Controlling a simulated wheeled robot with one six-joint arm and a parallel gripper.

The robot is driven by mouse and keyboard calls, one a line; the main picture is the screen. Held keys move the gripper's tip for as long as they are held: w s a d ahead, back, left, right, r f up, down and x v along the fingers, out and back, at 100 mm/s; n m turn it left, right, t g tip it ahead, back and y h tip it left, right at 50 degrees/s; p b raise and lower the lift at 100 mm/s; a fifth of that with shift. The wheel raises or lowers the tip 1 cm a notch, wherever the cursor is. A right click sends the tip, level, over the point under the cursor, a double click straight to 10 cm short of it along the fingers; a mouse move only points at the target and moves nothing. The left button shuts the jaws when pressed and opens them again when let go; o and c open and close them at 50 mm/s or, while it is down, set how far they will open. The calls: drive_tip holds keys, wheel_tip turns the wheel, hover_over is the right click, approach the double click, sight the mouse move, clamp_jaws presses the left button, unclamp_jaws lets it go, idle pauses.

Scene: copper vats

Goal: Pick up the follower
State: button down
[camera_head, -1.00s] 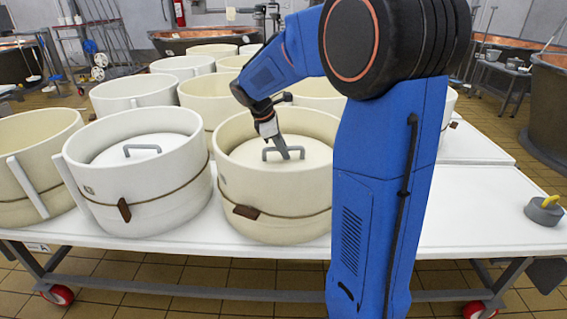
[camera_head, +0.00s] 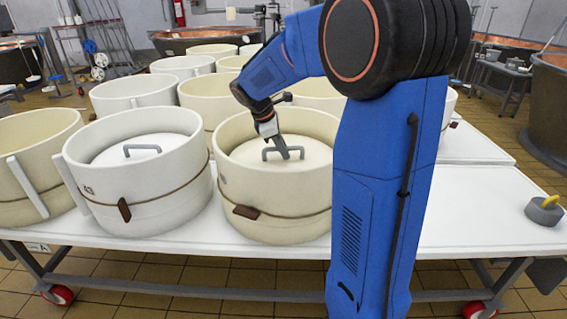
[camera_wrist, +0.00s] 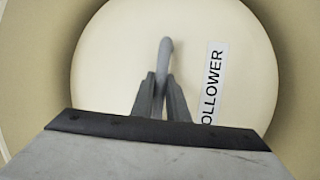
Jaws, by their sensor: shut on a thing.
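The follower (camera_head: 310,160) is a round white disc with a grey bar handle, lying inside a cream round mould (camera_head: 275,213) on the white table. My gripper (camera_head: 285,153) reaches down into the mould and is shut on the follower's handle. In the wrist view my gripper (camera_wrist: 160,88) has its two fingers on either side of the grey handle. The follower (camera_wrist: 110,75) fills the mould there, and a label on it partly reads "OLLOWER". I cannot tell whether it is lifted off what lies below.
A second mould (camera_head: 150,205) with a similar disc and handle (camera_head: 142,147) stands close on the left. Several empty-looking moulds stand behind and at far left. A grey weight with a yellow handle (camera_head: 545,209) sits at the table's right end. The table right of my arm is mostly clear.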

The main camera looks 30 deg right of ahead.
drive_tip(key=shift+r, duration=0.1)
wheel_tip(320, 180, up, 18)
idle(0.9)
